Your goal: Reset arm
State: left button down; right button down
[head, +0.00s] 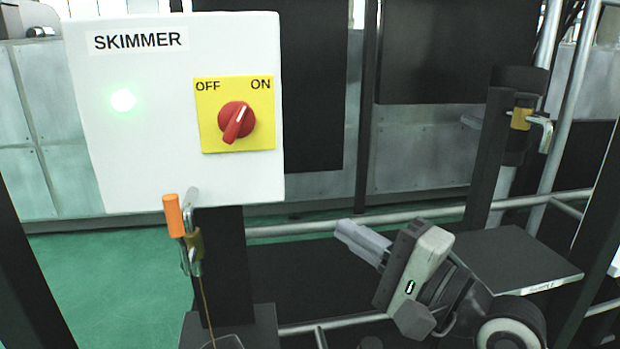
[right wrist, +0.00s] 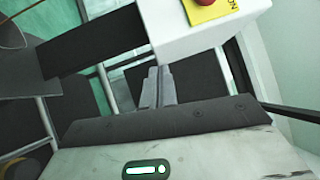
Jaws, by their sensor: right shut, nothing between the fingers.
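My right gripper (head: 362,243) is in the lower middle of the head view, below and to the right of the white SKIMMER box (head: 150,160). Its fingers are together with nothing between them, and they point up and left, apart from the box. In the right wrist view the closed fingers (right wrist: 158,88) point toward the box (right wrist: 200,40). The red knob (head: 236,121) on the yellow plate (head: 208,138) has its white mark pointing toward ON. A green light (head: 123,100) glows on the box. My left gripper is not in view.
An orange-handled clamp (head: 173,215) hangs below the box on a dark post (head: 222,255). A dark flat plate (head: 515,262) lies to the right of my right arm. Metal rails (head: 400,216) run behind. Green floor (head: 100,280) is open at left.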

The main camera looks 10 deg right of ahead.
jog(key=s+d+f+n+g+h+p, duration=0.1)
jog(key=s+f+n+h, duration=0.15)
jog(key=f, duration=0.65)
jog(key=s+d+f+n+g+h+p, duration=0.1)
jog(key=d+f+n+h, duration=0.2)
jog(key=f, duration=0.7)
jog(key=s+f+n+g+h+p, duration=0.1)
jog(key=s+f+n+g+h, duration=0.1)
jog(key=s+f+n+h, duration=0.2)
jog(key=s+f+n, duration=0.3)
jog(key=s+f, duration=0.3)
jog(key=f, duration=0.1)
jog(key=shift+s+f, duration=0.25)
jog(key=shift+s, duration=0.1)
